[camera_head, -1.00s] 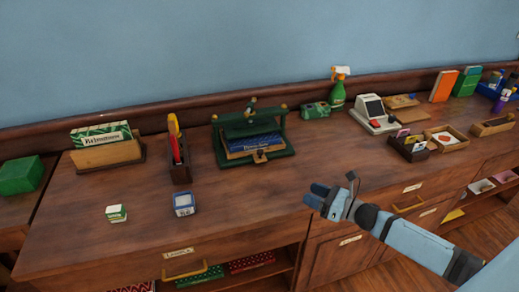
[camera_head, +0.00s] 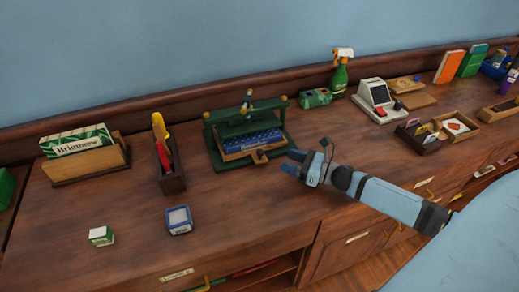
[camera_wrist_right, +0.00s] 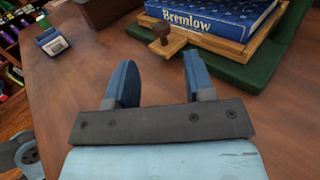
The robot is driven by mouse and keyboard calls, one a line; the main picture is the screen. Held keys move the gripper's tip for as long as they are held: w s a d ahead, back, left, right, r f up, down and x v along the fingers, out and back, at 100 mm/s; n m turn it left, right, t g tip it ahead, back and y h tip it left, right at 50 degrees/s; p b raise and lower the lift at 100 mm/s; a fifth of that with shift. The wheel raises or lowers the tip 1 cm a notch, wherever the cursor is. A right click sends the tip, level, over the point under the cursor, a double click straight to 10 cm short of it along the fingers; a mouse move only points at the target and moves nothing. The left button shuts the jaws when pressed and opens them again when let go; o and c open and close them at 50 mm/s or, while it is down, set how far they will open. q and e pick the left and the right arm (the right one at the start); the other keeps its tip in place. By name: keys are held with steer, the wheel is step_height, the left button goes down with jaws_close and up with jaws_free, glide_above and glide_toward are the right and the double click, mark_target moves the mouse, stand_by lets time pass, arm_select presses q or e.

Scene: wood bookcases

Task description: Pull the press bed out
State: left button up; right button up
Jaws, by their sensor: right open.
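The green press (camera_head: 210,133) stands at the back of the wooden counter, with a crossbar and screw over its bed. The wooden press bed (camera_head: 231,157) lies inside the frame and bears a blue book (camera_head: 252,141). A small dark knob on a wooden tab (camera_head: 260,157) sticks out at the bed's front; the knob (camera_wrist_right: 160,47) also shows in the right wrist view, with the book (camera_wrist_right: 215,17) behind it. My right gripper (camera_head: 288,161) is open and empty, just in front and to the right of the knob, not touching it. My left gripper is not in view.
A blue-and-white box (camera_head: 178,220) and a green-and-white box (camera_head: 101,236) sit on the counter front. A holder with red and yellow tools (camera_head: 168,180) stands left of the press. A green spray bottle (camera_head: 340,77) stands to its right. The counter before the press is clear.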

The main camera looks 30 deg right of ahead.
mark_target(260, 151)
steer(key=x, duration=1)
steer(key=shift+w+p, duration=0.2)
steer(key=shift+p, duration=0.1)
jaws_close()
